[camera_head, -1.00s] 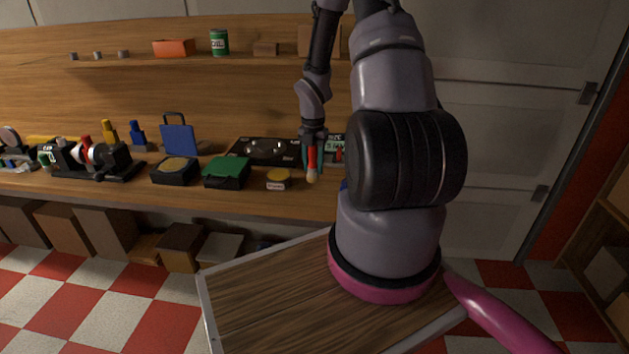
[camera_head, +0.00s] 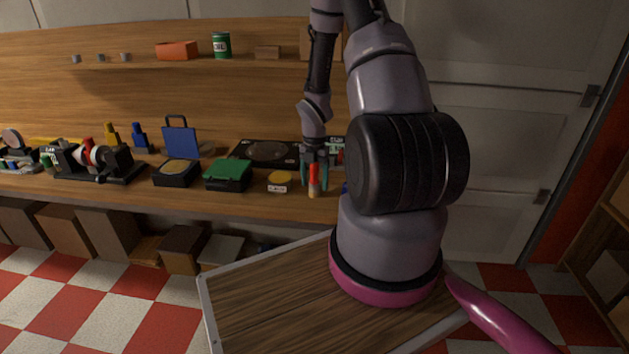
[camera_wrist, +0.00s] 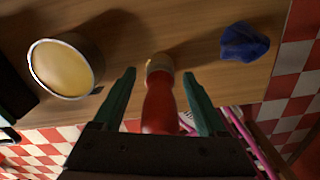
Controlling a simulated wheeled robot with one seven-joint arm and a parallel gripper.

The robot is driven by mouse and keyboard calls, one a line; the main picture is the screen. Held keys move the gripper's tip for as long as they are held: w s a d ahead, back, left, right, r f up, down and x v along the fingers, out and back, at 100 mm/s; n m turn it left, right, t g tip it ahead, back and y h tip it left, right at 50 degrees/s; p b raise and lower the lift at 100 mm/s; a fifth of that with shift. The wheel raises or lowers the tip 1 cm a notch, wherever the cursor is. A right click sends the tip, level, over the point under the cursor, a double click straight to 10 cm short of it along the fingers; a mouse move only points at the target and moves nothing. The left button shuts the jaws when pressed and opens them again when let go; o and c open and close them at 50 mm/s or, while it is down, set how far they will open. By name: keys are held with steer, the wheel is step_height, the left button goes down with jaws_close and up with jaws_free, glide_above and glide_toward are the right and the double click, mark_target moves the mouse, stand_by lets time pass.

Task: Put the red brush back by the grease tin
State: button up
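The red brush (camera_head: 313,183) stands about upright near the front edge of the bench, pale tip down, just right of the grease tin (camera_head: 280,180). In the wrist view the brush (camera_wrist: 160,103) points its red handle toward me, and its tip seems to touch the wood. The round tin with yellow contents (camera_wrist: 66,68) is to its left, with a gap between. My gripper (camera_head: 314,184) is around the handle. In the wrist view its green fingers (camera_wrist: 156,103) are spread, with clear space on both sides of the handle.
A crumpled blue thing (camera_wrist: 245,42) lies right of the brush. A green box (camera_head: 228,176) and a black box with a tan top (camera_head: 176,172) stand left of the tin. A black panel (camera_head: 265,152) lies behind. The bench's front edge is close.

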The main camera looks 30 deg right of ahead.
step_height(320, 180, up, 12)
steer(key=shift+r, duration=0.55)
steer(key=s+a+r+m+t, duration=0.2)
steer(key=s+a+r+m, duration=0.1)
steer(key=r+m, duration=0.55)
steer(key=s+a+r+m+t, duration=0.1)
steer(key=s+a+r+m, duration=0.2)
steer(key=r+m, duration=0.55)
steer(key=s+a+r+m+t+y, duration=0.1)
steer(key=s+a+r+m+t, duration=0.1)
steer(key=s+r+m, duration=0.4)
steer(key=s+a+r+m+t+y, duration=0.1)
steer(key=s+a+r+m+t, duration=0.1)
steer(key=s+a+r+m, duration=0.3)
step_height(320, 180, up, 4)
steer(key=s+m, duration=0.2)
steer(key=shift+s+a, duration=0.25)
steer(key=shift+s, duration=0.15)
